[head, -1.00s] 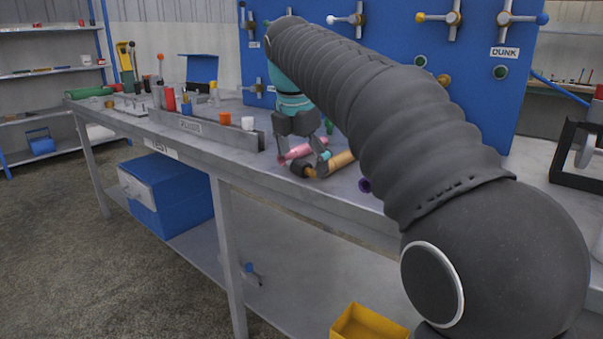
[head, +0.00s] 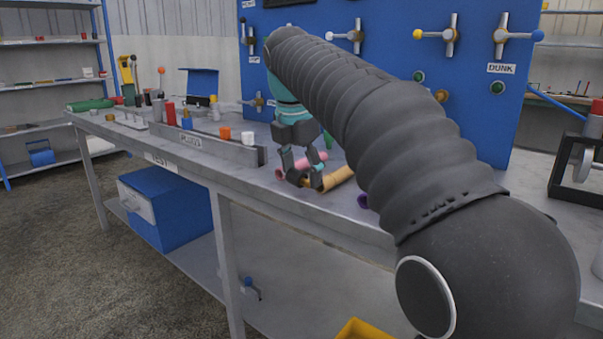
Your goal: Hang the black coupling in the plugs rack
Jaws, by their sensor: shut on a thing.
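The plugs rack (head: 212,148) is a long grey bar labelled PLUGS along the front of the bench. An orange-topped plug (head: 225,133) and a white one (head: 248,138) stand at its right end, with red and blue ones further left. My gripper (head: 303,182) is right of the rack, low over the bench, fingers pointing down. It is shut on the black coupling (head: 298,177), which shows only as a small dark patch between the fingers. Whether the coupling still touches the bench cannot be told.
A tan cylinder (head: 335,178) and a pink cylinder (head: 312,159) lie on the bench close to my fingers. A purple ring-like piece (head: 362,201) lies to the right. A blue panel (head: 385,75) with valves stands behind. A blue box (head: 165,200) sits on the lower shelf.

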